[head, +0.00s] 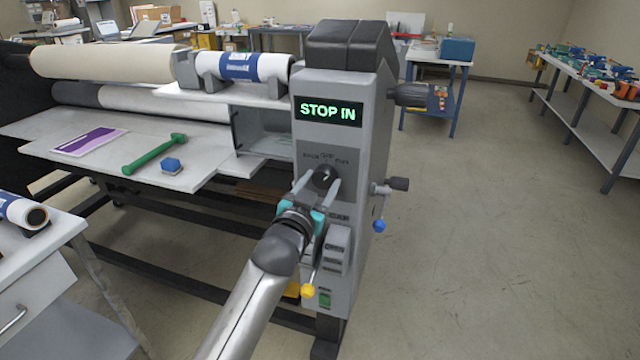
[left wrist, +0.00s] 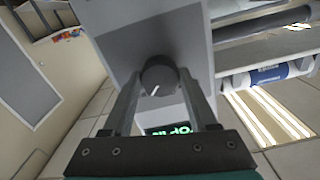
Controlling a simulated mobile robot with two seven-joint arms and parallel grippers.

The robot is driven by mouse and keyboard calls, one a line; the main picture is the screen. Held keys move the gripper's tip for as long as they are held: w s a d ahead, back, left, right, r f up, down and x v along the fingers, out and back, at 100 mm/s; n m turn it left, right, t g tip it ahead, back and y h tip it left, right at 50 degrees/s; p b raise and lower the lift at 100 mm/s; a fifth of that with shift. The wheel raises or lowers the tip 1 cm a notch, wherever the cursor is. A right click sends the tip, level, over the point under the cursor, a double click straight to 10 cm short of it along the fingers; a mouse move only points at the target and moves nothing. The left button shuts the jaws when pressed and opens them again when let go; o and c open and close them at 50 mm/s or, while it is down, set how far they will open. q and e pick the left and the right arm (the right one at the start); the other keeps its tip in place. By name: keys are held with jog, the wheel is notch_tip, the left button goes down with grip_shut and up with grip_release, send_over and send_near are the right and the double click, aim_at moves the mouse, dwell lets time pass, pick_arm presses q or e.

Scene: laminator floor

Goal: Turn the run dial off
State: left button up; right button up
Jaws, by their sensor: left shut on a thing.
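The run dial (head: 325,176) is a dark round knob with a white pointer line on the front of the grey machine column. Labels sit above it; the right one seems to read "RUN". My left gripper (head: 319,186) has its two grey fingers on either side of the dial, closed on it. In the left wrist view the dial (left wrist: 159,74) sits between the fingertips. Its white line points to the lower left there, in a roughly upside-down view, and seems to point up and right in the head view. The display (head: 328,111) reads "STOP IN" in green. My right gripper is not in view.
Below the dial are grey switches (head: 336,247), a yellow-knobbed lever (head: 308,290) and a green switch (head: 325,299). The laminator bed (head: 60,128) lies left. Open floor (head: 480,230) is at right.

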pick_arm(q)
jog(key=c, duration=0.4)
jog(key=n+p, duration=0.2)
jog(key=n, duration=0.2)
jog(key=shift+p, duration=0.35)
jog(key=shift+n+p, duration=0.8)
jog(key=shift+n, duration=1.5)
jog(key=o, duration=1.4)
